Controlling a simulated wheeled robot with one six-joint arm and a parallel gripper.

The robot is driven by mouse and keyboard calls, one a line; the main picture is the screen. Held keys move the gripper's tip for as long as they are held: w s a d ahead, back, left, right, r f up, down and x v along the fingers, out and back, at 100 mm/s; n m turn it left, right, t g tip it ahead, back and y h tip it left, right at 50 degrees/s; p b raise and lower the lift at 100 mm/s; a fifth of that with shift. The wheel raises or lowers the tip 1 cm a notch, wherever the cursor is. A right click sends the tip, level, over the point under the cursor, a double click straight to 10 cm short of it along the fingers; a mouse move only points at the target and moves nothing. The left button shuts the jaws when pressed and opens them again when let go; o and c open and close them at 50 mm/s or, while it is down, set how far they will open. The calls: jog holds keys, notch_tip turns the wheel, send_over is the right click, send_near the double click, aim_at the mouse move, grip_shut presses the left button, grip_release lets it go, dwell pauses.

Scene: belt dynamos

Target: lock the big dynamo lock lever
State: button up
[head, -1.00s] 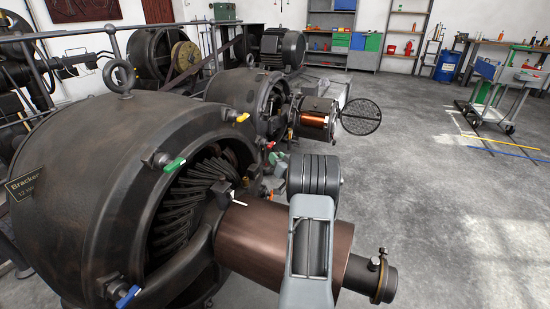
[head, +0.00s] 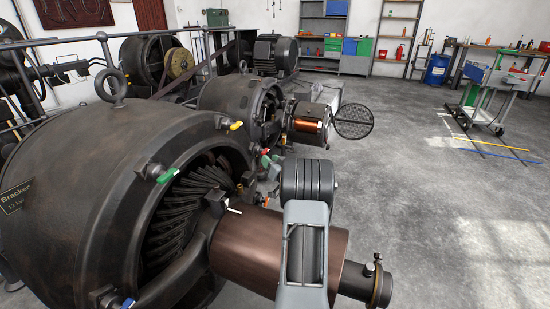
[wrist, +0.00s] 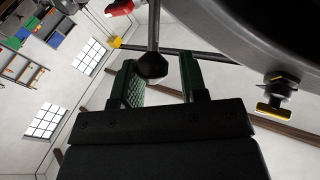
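The big dynamo (head: 100,170) is the large dark drum at the left in the head view, with an open front and a brown cylinder (head: 270,245) projecting from it. Its rim carries a green-handled lever (head: 168,174), a blue-handled one (head: 127,303) and a yellow-handled one (head: 236,126). In the wrist view, my gripper (wrist: 162,82) has its green-faced fingers apart. A rod ending in a black knob (wrist: 151,66) shows between them; I cannot tell whether they touch it. Which lever is the lock lever is unclear.
In the wrist view a big dark curved rim (wrist: 245,35) is close at upper right, with a yellow-handled fitting (wrist: 274,108). A smaller dynamo (head: 240,100) stands behind the big one. Open grey floor (head: 440,210) lies to the right.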

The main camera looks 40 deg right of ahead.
jog(key=s+a+r+p, duration=0.5)
jog(key=s+a+r, duration=0.3)
jog(key=s+r, duration=0.2)
jog(key=shift+s+r+p, duration=0.3)
jog(key=shift+s+r, duration=0.1)
jog(key=shift+s, duration=0.3)
jog(key=shift+a, duration=0.1)
